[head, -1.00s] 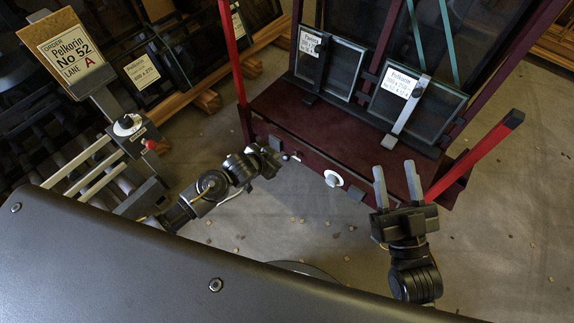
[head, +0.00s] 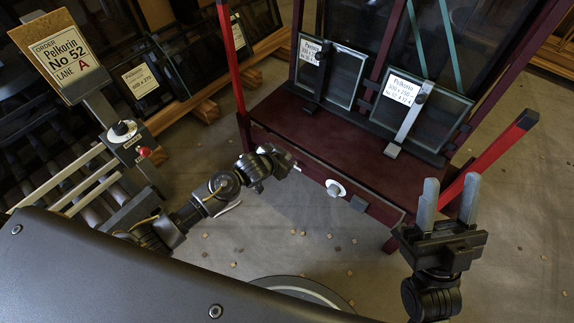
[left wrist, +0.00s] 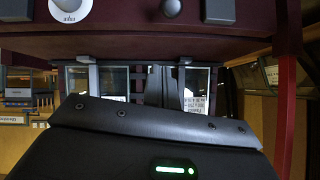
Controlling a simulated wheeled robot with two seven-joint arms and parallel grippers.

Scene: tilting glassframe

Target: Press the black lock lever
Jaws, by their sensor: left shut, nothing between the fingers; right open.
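The dark red rack (head: 330,135) has a white dial (head: 335,188) and a grey block (head: 358,203) on its front beam. In the left wrist view, a dark round knob (left wrist: 171,8) and a dark block (left wrist: 218,10) sit beside the white dial (left wrist: 70,8); the knob looks like the lever's end, but I cannot tell for certain. My left gripper (head: 287,160) is shut and empty at the beam, left of the dial, and hides that part in the head view. My right gripper (head: 447,190) is open and empty near the beam's right end.
Two labelled glass panes (head: 328,70) (head: 421,105) lean on the rack. Red posts (head: 232,55) (head: 487,165) rise at its sides. An order sign (head: 65,60) and a control box with a red knob (head: 144,152) stand at left. The floor before the rack is mostly clear.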

